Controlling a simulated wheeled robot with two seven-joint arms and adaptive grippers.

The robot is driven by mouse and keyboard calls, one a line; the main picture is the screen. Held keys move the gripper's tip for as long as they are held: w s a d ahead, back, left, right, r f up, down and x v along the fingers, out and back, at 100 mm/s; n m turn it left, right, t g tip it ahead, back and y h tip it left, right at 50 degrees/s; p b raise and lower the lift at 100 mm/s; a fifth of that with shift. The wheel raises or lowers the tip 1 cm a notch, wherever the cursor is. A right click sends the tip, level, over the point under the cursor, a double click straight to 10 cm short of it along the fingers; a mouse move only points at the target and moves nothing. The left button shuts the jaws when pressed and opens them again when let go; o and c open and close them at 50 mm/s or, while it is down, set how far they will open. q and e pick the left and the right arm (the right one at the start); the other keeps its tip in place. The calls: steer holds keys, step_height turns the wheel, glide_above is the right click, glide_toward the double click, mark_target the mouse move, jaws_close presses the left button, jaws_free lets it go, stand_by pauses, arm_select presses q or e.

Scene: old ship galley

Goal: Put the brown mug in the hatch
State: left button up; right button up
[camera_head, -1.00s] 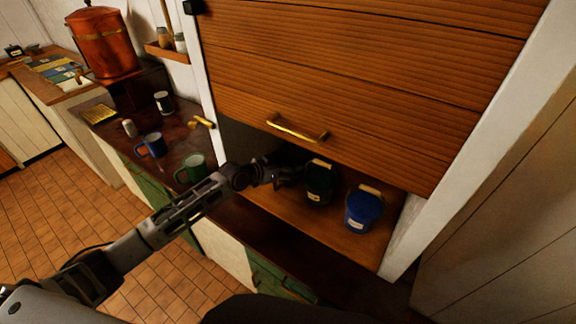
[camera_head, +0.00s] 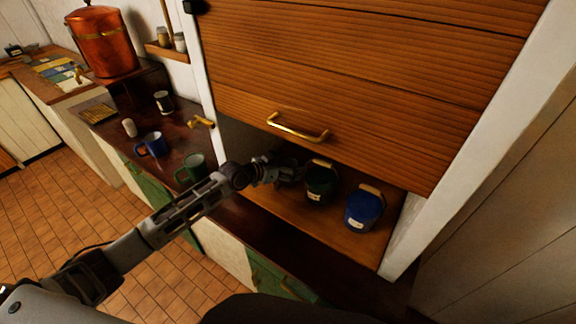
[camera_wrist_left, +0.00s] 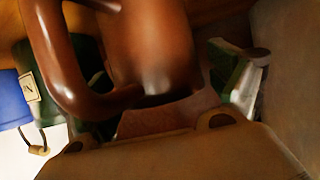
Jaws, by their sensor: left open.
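The brown mug (camera_wrist_left: 150,40) fills much of the left wrist view, very close, with its thick handle (camera_wrist_left: 55,60) to the left. In the head view it is hard to make out in the shadow beyond my gripper. The hatch is a wooden cupboard with its slatted shutter (camera_head: 350,75) partly raised and its wooden floor (camera_head: 290,208) showing. My left gripper (camera_head: 280,170) reaches into the opening, left of a green jar. Its jaws are open close to the mug; contact cannot be told. My right gripper is not in view.
A dark green jar (camera_head: 319,185) and a blue jar (camera_head: 363,211) stand in the hatch, right of my gripper. A green mug (camera_head: 193,168), a blue mug (camera_head: 154,144) and a dark mug (camera_head: 163,102) stand on the counter at left. The brass shutter handle (camera_head: 298,133) hangs above.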

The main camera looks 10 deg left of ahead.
arm_select(q)
steer(key=b+v, duration=0.1)
steer(key=v, duration=1.1)
stand_by(0.5)
